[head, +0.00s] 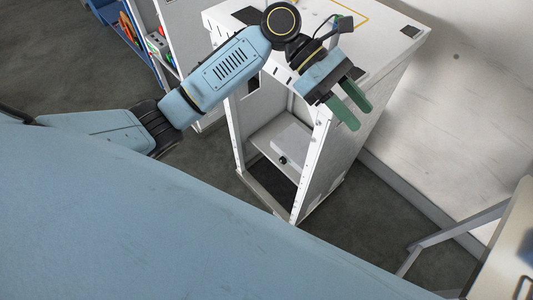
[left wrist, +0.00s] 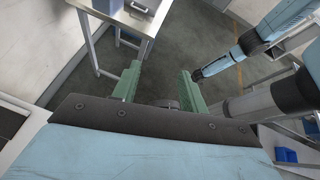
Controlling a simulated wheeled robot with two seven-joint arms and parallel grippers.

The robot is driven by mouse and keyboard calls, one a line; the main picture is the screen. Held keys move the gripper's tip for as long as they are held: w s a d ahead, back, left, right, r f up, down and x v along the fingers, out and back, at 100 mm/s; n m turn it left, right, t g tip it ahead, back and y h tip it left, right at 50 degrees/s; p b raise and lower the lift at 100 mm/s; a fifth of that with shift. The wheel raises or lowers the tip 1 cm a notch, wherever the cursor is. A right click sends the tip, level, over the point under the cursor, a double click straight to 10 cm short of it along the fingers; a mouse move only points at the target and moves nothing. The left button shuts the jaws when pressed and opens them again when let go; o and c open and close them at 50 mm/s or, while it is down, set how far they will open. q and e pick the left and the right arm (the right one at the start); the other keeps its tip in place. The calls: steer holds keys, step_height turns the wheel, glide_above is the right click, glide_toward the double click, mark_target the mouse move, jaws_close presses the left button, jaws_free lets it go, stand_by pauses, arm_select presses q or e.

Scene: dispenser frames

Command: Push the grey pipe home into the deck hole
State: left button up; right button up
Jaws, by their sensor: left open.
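My left gripper (head: 361,116) is open, with its two green fingers apart and nothing between them. It hangs over the front right edge of a white cabinet (head: 390,62) in the head view. In the left wrist view its fingers (left wrist: 160,72) point out over bare floor. I cannot make out the grey pipe or the deck hole in either view.
The cabinet has an open front with a grey box (head: 291,140) on a shelf. A shelf with coloured items (head: 128,28) stands at the back left. A pale table (left wrist: 135,18) is at the upper left in the left wrist view. Grey floor (head: 70,60) is free at the left.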

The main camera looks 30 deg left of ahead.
arm_select(q)
steer(key=s+a+f+m+g+y, duration=0.2)
steer(key=s+f+m+g+y, duration=0.25)
steer(key=f+m+y, duration=0.45)
steer(key=w+a+f+m+t+y+b, duration=0.1)
steer(key=a+f+m+t+y+b, duration=0.4)
steer(key=a+f, duration=0.8)
steer(key=shift+f+m+y+b, duration=0.6)
steer(key=shift+f+m+b, duration=0.25)
steer(key=shift+m+b, duration=0.3)
arm_select(e)
step_height(320, 180, down, 7)
steer(key=shift+s+f, duration=0.2)
steer(key=shift+s, duration=0.2)
arm_select(q)
steer(key=shift+w, duration=0.1)
